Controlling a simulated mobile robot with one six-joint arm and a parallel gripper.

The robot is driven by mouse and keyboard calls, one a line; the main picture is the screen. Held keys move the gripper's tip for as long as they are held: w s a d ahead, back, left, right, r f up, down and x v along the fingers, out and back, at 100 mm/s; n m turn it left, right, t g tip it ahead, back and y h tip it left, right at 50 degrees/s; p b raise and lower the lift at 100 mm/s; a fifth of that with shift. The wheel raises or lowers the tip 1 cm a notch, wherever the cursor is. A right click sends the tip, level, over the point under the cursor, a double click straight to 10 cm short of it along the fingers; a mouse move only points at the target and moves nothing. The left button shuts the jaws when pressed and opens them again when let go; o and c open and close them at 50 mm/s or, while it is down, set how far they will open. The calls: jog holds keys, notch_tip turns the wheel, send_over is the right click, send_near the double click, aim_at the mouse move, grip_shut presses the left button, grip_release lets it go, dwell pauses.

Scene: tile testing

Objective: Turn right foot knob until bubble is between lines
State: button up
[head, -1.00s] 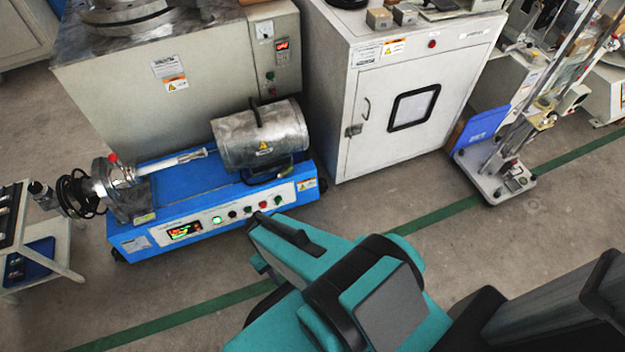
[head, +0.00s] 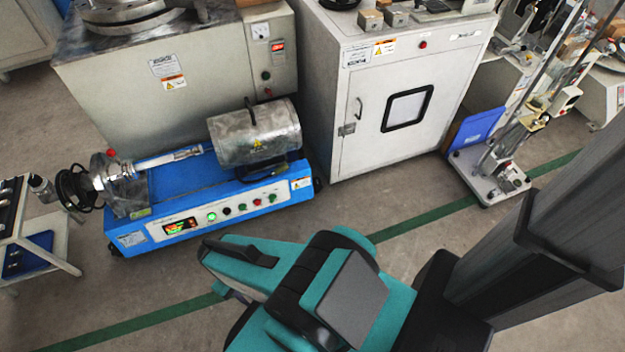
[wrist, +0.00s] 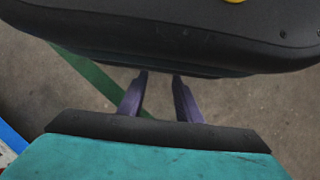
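My gripper (wrist: 161,77) shows in the wrist view as two purple fingers standing apart with nothing between them, above bare floor. I cannot make it out in the head view, where my teal and black arm fills the lower middle. A tall stand with a white base plate (head: 478,176) is at the right of the head view, well away from my arm. Its small parts are too small to tell. I cannot make out a foot knob, a bubble or level lines in either view.
A blue machine (head: 140,208) with a metal cylinder stands at left, beyond my arm. A white cabinet (head: 365,140) and a grey machine (head: 200,95) stand behind it. A small table (head: 55,262) is at far left. Open floor with a green line (head: 430,217) lies before the stand.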

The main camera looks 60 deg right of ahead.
jog(key=shift+a, duration=0.25)
